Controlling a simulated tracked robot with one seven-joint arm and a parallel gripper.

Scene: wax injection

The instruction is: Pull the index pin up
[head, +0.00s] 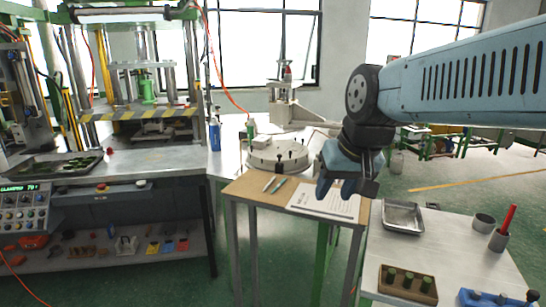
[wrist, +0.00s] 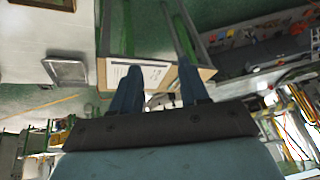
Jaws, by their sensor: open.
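My gripper (head: 346,187) is right of the fixture and nearer to me, above the table's right side. Its blue fingers point down, apart and empty. In the wrist view the open fingers (wrist: 158,88) frame the white sheet on the table. The fixture is not clearly seen there.
At right, a grey table holds a metal tray (head: 403,216), cups and a box of green cylinders (head: 407,284). A press bench (head: 150,163) stands at left.

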